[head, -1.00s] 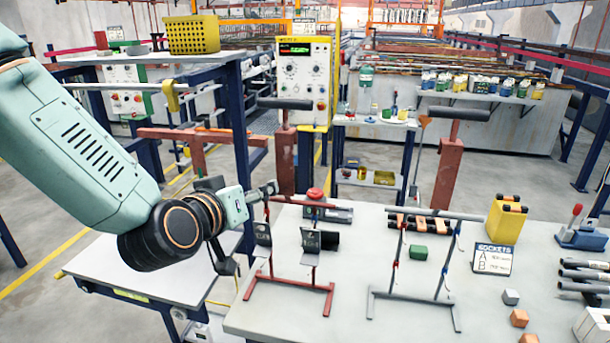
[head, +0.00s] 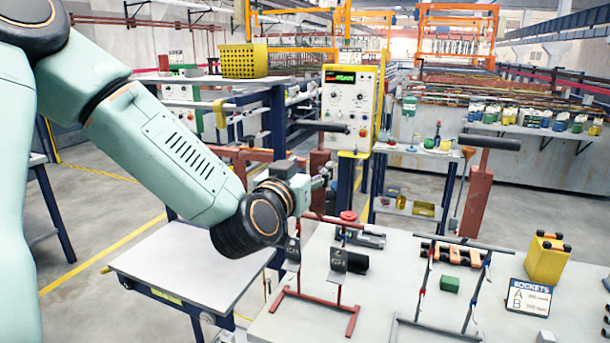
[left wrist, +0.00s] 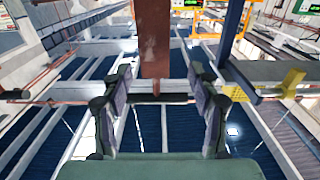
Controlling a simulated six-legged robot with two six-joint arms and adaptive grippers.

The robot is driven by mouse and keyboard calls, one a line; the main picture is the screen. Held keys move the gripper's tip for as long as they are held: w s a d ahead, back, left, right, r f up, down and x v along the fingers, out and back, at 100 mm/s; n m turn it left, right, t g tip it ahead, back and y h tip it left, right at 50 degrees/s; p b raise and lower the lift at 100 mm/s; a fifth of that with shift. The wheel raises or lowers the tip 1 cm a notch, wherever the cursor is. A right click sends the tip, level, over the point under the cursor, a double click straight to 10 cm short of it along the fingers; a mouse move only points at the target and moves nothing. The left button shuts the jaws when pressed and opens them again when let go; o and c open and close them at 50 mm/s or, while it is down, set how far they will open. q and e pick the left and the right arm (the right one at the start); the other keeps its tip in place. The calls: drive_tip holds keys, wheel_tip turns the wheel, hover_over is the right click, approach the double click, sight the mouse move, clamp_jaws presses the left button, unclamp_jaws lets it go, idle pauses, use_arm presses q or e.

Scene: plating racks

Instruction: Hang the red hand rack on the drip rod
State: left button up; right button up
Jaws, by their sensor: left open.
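The red hand rack (head: 320,219) is a red frame with a top bar and a wide foot, standing upright on the pale table. Dark plates (head: 337,259) hang from it. My left gripper (head: 326,176) shows above and behind the rack's bar in the head view, apart from it. In the left wrist view the gripper (left wrist: 157,88) has its two fingers wide apart with nothing gripped between them. A dark horizontal rod (head: 333,126) tops a rusty red post behind the gripper; I cannot tell if it is the drip rod. My right gripper is out of view.
A grey rack (head: 455,240) stands right of the red one, with a green block (head: 450,284) by it. Another rod-topped post (head: 487,143) rises behind. The lower left table (head: 190,265) is clear.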

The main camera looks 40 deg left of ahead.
sight(317, 162)
use_arm(q)
drive_tip(key=w, duration=0.3)
drive_tip(key=shift+w+d, duration=0.15)
drive_tip(key=shift+w, duration=0.15)
drive_tip(key=shift+w+a, duration=0.2)
drive_tip(key=shift+a, duration=0.4)
drive_tip(key=shift+d, duration=0.2)
drive_tip(key=shift+w+d, duration=0.1)
drive_tip(key=shift+d, duration=0.2)
drive_tip(key=shift+c, duration=1.4)
drive_tip(key=shift+a, duration=0.4)
drive_tip(key=c, duration=0.6)
drive_tip(key=shift+d, duration=0.3)
clamp_jaws()
drive_tip(key=shift+a, duration=0.1)
